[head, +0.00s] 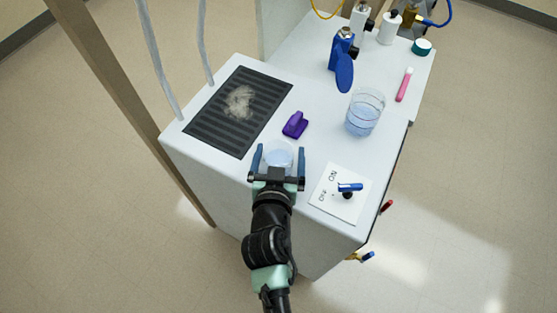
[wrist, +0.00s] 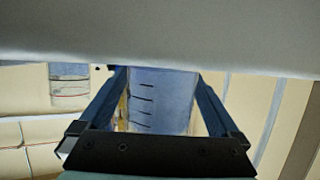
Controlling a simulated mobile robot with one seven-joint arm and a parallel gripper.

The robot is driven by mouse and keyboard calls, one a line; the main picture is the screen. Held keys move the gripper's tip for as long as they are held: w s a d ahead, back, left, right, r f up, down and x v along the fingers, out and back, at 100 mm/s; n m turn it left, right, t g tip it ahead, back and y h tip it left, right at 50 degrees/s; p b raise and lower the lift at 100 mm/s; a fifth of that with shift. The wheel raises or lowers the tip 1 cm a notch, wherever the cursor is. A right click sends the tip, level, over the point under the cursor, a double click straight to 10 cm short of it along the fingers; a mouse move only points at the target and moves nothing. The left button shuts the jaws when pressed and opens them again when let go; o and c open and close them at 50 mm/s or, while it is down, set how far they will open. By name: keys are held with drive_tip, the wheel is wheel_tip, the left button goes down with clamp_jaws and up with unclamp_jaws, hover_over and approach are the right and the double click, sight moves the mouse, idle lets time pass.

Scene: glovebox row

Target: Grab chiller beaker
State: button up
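Two clear beakers with pale blue liquid show in the head view. The near beaker (head: 279,154) stands at the front edge of the white bench top, between the fingers of my gripper (head: 279,157). The fingers are spread, with a small gap to the beaker on each side in the head view. In the wrist view the near beaker (wrist: 160,100) shows dark graduation marks between the two fingers. The larger beaker (head: 364,113) stands farther back to the right. I cannot tell from labels which is the chiller beaker. My gripper hides the near beaker's lower part.
A purple clip-like object (head: 295,125) lies just beyond the near beaker. A dark ribbed mat (head: 215,123) is at left. A white switch plate with a blue lever (head: 349,187) is at right.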

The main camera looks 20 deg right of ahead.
drive_tip(key=c, duration=1.3)
drive_tip(key=shift+r, duration=0.2)
